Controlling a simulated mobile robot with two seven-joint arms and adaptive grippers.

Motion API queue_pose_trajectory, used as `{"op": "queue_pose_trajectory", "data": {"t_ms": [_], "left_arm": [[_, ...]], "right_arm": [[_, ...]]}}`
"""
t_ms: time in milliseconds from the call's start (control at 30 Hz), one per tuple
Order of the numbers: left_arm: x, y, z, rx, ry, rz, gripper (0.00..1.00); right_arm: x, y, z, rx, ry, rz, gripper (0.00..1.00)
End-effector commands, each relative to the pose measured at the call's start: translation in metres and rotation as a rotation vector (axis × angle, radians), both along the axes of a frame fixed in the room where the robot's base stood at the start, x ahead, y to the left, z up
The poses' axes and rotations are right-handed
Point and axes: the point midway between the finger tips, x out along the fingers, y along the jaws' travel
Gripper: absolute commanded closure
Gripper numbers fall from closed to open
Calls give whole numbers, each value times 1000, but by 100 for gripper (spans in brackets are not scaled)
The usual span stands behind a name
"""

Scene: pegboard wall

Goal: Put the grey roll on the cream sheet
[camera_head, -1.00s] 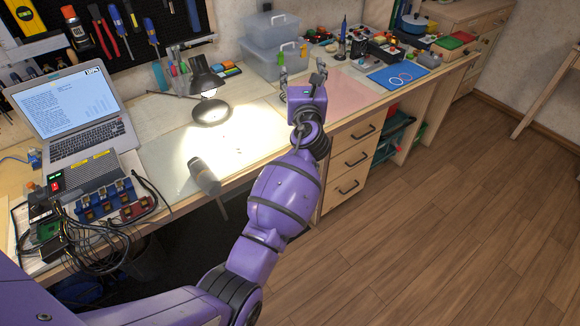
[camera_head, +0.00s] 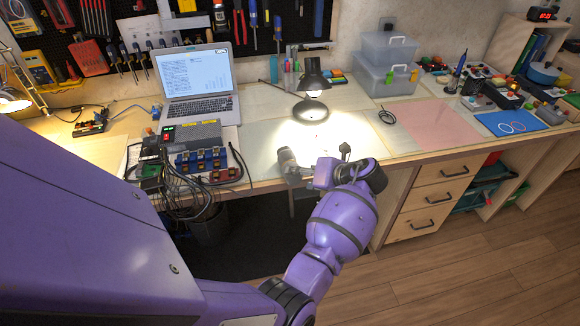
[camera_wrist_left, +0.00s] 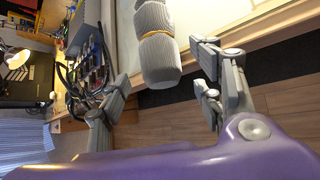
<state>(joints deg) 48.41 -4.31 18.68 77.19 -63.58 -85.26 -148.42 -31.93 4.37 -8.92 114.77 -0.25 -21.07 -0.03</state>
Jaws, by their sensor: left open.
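The grey roll (camera_head: 287,158) lies at the front edge of the workbench, left of the bright lamp pool. In the left wrist view the roll (camera_wrist_left: 156,55) is ribbed grey with a yellow-orange band. My left gripper (camera_head: 309,173) is close to it, at its right in the head view. In the wrist view the open fingers (camera_wrist_left: 160,92) stand on either side of the roll's near end, with gaps at both sides. A pale cream sheet (camera_head: 352,143) lies under the lamp light; another cream-tan sheet (camera_head: 92,160) lies at the far left. I cannot tell which one is meant.
A desk lamp (camera_head: 312,85) stands behind the roll. A laptop (camera_head: 198,88), a grey power box (camera_head: 190,133) and tangled cables are at the left. A pink sheet (camera_head: 428,122), a blue mat (camera_head: 508,122) and clear boxes (camera_head: 388,65) are at the right.

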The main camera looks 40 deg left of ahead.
Motion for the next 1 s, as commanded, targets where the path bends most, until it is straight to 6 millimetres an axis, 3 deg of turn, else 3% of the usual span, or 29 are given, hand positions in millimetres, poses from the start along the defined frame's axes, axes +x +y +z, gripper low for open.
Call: {"op": "queue_pose_trajectory", "data": {"t_ms": [200,500,900,1000], "left_arm": [[4,25,-17,1,1,1,40],[5,28,-18,1,-2,-1,41],[5,28,-17,2,-3,0,94],[5,28,-17,2,-2,1,95]], "right_arm": [[-5,0,-7,-2,12,1,100],[-7,-1,-7,-3,17,-1,100],[-9,-2,-7,-3,18,-2,100],[-9,-2,-7,-3,18,-2,100]]}}
